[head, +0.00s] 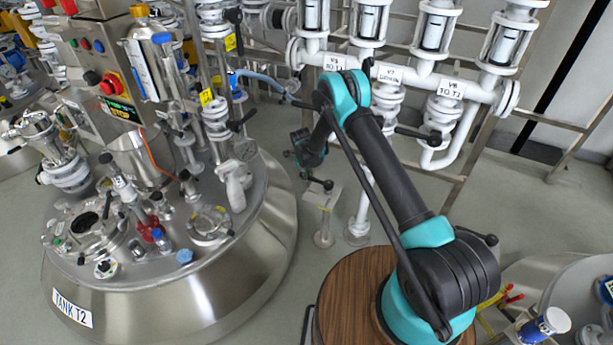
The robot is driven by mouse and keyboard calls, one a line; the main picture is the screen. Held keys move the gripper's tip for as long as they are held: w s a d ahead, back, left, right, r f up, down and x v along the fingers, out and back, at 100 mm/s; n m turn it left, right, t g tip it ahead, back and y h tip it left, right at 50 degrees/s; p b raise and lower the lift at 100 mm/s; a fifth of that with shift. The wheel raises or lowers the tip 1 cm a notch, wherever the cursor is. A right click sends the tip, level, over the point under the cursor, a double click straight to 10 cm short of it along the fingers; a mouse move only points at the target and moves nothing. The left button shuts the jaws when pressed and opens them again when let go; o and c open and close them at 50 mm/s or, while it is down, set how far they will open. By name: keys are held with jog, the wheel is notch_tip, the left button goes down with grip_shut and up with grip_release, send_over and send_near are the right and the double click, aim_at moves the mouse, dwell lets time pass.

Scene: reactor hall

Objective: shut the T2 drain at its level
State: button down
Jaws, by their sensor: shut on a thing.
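Tank T2 (72,306) is the large steel vessel at the left, with its name plate on the front. My arm reaches over from the right and bends down behind the tank's right side. My gripper (303,168) is small and dark there, shut at a black handle (327,184) on top of a short stand with a pale tag plate (322,196). The exact grip on the handle is too small to see. The fingers are mostly hidden by the arm's own end. Any writing on the tag is unreadable, and I cannot tell the valve's position.
White pipework with sight glasses (435,32) and labelled valves (440,125) stands behind my arm. A white pipe (361,205) rises just right of the stand. The tank's curved rim (285,200) is close on the left. Grey floor (545,205) is clear at the right.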

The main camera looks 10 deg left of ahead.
jog(key=shift+w, duration=0.15)
jog(key=c, duration=1.4)
grip_release()
notch_tip(320, 180, up, 12)
jog(key=s, duration=0.2)
jog(key=shift+s+a, duration=0.2)
jog(key=shift+a, duration=0.1)
jog(key=shift+f, duration=0.1)
